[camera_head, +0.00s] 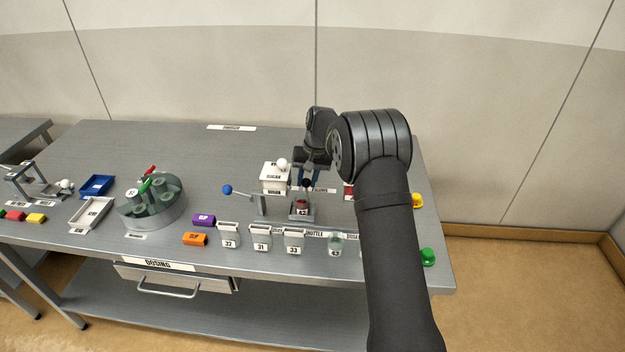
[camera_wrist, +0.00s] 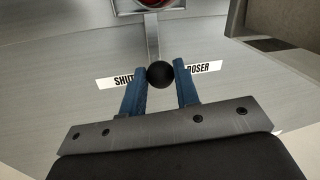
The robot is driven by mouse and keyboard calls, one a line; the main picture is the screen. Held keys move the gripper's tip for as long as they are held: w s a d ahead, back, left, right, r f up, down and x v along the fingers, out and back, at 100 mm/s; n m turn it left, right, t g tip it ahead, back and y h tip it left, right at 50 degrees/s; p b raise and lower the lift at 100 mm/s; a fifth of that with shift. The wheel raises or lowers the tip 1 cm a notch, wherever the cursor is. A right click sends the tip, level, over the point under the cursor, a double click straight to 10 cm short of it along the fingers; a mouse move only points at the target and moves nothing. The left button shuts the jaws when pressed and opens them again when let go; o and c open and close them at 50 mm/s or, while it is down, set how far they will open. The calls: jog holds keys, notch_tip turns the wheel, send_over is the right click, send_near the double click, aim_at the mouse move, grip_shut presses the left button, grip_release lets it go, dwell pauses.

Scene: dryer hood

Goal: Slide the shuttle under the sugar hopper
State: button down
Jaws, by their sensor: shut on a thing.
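The white sugar hopper (camera_head: 274,179) stands to the left of my gripper and the shuttle. The shuttle is right of the hopper, not beneath it.
A lever with a blue knob (camera_head: 227,189) sticks out left of the hopper. Several labelled cups (camera_head: 261,239) stand along the front. A green carousel (camera_head: 152,204) and purple (camera_head: 204,220) and orange (camera_head: 194,239) blocks are farther left. My arm hides part of the table's right side.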

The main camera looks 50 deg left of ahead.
jog(key=shift+s+a, duration=0.9)
jog(key=c, duration=1.1)
grip_release()
notch_tip(320, 180, up, 17)
jog(key=w+d, duration=0.1)
jog(key=w, duration=0.1)
jog(key=shift+w+d, duration=0.4)
